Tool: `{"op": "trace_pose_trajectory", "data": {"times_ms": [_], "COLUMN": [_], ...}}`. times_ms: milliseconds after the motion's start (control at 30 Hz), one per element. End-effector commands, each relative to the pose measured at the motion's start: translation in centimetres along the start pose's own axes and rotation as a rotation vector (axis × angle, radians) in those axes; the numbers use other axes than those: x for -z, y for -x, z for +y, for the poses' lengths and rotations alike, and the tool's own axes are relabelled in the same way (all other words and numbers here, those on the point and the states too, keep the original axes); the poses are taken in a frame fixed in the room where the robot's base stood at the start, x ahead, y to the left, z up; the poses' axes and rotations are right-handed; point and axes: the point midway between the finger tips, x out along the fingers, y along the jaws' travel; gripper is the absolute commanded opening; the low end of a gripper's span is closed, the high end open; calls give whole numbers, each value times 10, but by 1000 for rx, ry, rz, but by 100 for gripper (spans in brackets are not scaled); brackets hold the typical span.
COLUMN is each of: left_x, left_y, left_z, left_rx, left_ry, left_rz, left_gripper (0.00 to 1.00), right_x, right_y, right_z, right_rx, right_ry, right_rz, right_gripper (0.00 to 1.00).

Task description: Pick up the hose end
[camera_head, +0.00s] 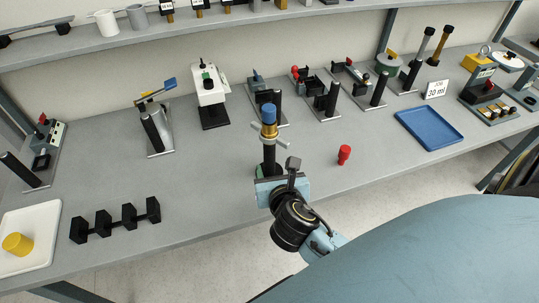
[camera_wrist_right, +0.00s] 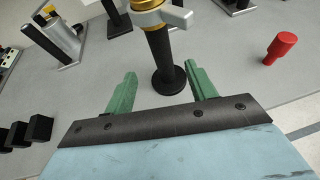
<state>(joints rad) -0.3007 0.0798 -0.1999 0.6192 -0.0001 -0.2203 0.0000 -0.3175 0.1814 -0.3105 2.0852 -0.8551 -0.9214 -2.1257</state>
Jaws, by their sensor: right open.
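I cannot tell for certain which thing is the hose end. A black upright post (camera_wrist_right: 161,60) on a round black foot carries a gold collar and grey side handles; in the head view it has a blue top (camera_head: 268,112). My right gripper (camera_wrist_right: 167,79) is open, with its green fingers pointing at the lower post from either side, and nothing is gripped. In the head view my right gripper (camera_head: 268,174) stands low at the post's foot and partly hides it. A small red knobbed piece (camera_head: 344,154) stands to the right, also in the right wrist view (camera_wrist_right: 281,47). My left gripper is not in view.
A black rack with several blocks (camera_head: 121,219) lies left of my gripper near the front edge. A blue tray (camera_head: 428,128) lies at the right. Several devices line the back; the bench around the red piece is clear.

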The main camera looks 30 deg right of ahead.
Motion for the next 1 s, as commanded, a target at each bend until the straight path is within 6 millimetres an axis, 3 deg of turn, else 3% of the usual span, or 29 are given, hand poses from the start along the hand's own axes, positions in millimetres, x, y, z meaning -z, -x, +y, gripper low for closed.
{"op": "trace_pose_trajectory", "data": {"times_ms": [133,433,700,1000], "left_x": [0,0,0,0], "left_y": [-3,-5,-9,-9], "left_z": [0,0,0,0], "left_rx": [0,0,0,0], "left_ry": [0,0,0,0], "left_rz": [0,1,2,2], "left_gripper": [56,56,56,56], "right_x": [1,0,0,0], "right_y": [-29,-54,-93,-98], "right_z": [0,-1,-2,-2], "right_rx": [2,2,1,-1], "right_ry": [-1,-4,-4,-4], "right_rz": [0,2,3,3], "right_gripper": [56,56,56,56]}}
